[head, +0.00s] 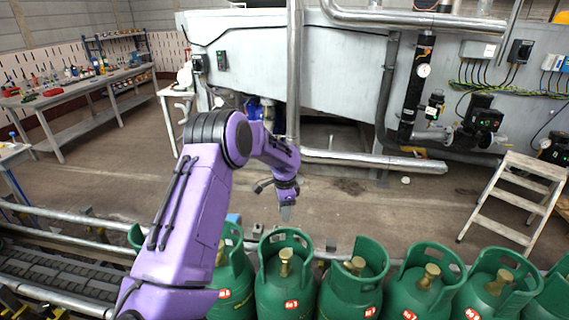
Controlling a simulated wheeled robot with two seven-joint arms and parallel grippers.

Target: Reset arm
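My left arm comes in from the lower left, purple with black joints, and bends over the row of green gas cylinders. My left gripper (285,211) hangs at the end of the arm, pointing down, above and behind the cylinders. It is small in the view, and I cannot tell whether its fingers are apart. A green cylinder (286,285) with a brass valve stands upright just below it, and I see no contact. More cylinders stand in line to the right, such as this one (352,290). One cylinder (233,285) is partly hidden by my arm. My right gripper is not in view.
A conveyor (55,272) with metal rails runs along the lower left. A grey step ladder (515,205) stands at the right. A large grey machine (340,75) with pipes fills the back. A workbench (85,88) is at the far left. The middle floor is clear.

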